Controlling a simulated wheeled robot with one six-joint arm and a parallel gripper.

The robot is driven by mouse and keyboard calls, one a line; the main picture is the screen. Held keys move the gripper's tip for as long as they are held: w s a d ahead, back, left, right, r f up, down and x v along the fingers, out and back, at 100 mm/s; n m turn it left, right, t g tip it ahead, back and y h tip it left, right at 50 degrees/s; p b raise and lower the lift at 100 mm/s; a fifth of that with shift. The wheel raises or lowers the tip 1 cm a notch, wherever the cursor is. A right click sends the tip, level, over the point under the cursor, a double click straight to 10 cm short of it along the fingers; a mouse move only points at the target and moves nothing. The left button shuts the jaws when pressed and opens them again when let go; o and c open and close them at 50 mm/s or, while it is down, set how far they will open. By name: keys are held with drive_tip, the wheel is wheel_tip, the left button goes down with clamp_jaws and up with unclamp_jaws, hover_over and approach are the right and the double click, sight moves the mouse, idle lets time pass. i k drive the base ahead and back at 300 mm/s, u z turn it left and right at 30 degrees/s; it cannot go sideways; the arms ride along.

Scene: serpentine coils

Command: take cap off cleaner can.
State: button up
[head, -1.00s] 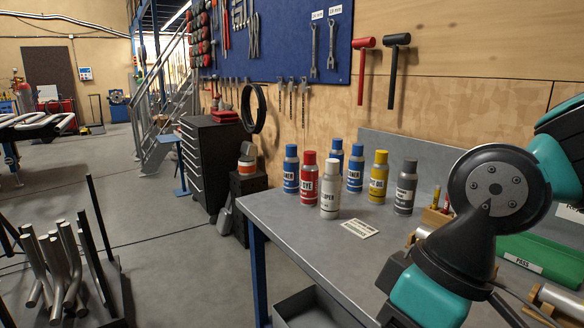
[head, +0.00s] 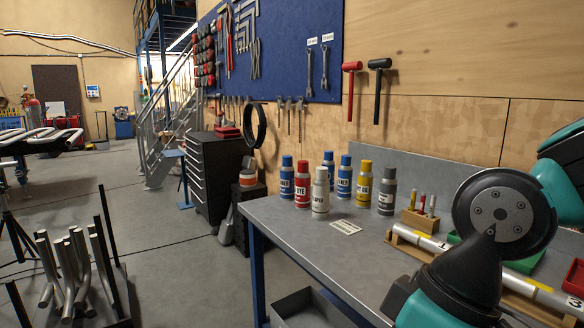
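Three blue spray cans with blue caps stand upright in the group on the grey workbench (head: 290,232). The left blue can (head: 287,182) and the right blue can (head: 343,183) show partly turned labels ending in about "NER". The third blue can (head: 328,168) is behind, and its lower part is hidden. Caps appear to be on all three. A red can (head: 299,190) marked "DYE" and a white can (head: 320,198) stand in front. My arm fills the lower right; my gripper is not in view.
A yellow can (head: 363,188) and a grey can (head: 386,198) stand right of the blue cans. A small card (head: 345,227) lies before them. A wooden marker holder (head: 420,221) and pipes (head: 420,240) lie further right. The bench's left front is clear.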

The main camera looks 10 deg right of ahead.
sight(287, 161)
drive_tip(key=u, duration=0.55)
drive_tip(key=i, duration=0.6)
drive_tip(key=u, duration=0.55)
drive_tip(key=i, duration=1.3)
drive_tip(key=z, duration=0.5)
drive_tip(key=i, duration=0.9)
drive_tip(key=z, duration=0.75)
